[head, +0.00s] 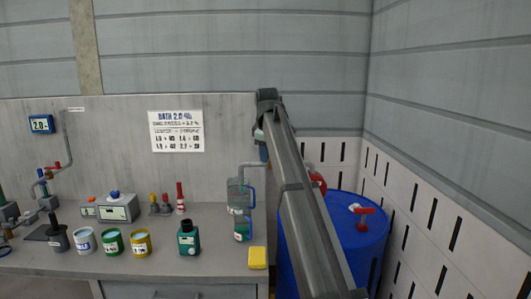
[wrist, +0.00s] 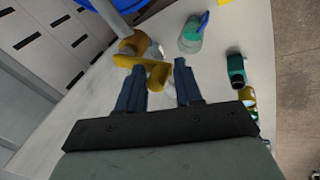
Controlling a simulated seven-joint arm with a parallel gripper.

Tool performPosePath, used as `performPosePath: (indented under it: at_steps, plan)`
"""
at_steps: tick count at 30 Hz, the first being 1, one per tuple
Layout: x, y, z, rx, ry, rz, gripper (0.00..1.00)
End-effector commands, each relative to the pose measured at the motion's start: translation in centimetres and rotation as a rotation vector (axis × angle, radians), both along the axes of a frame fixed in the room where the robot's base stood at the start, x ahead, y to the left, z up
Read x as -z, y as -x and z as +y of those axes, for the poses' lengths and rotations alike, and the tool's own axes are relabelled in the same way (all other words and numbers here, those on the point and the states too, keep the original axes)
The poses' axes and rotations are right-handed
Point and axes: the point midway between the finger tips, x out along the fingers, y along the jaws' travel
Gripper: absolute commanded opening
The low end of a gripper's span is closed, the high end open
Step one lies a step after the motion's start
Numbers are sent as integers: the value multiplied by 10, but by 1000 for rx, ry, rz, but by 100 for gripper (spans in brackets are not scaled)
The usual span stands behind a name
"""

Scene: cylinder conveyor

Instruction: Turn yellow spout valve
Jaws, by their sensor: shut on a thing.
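The yellow spout valve (wrist: 159,75) shows in the wrist view, with a yellow-brown spout body (wrist: 135,42) just beyond it. My gripper (wrist: 161,68) has its two dark blue fingers on either side of the yellow handle and is shut on it. The exact contact at the fingertips is hard to make out. In the head view my arm covers the gripper and the yellow valve, so both are hidden there.
A clear jug (head: 240,208) with a blue handle stands close to the spout; it also shows in the wrist view (wrist: 190,38). A blue drum (head: 350,235) stands at right. A teal bottle (head: 188,240), yellow sponge (head: 258,257) and several jars line the bench front.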

Motion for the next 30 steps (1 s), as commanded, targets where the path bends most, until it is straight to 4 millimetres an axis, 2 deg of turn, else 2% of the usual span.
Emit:
performPosePath:
  at_steps: [7, 20, 30]
  plan:
    - [1, 7, -9, -1, 0, 3, 23]
    - [2, 9, -12, -1, 0, 6, 23]
    - [2, 11, -25, 0, 0, 6, 24]
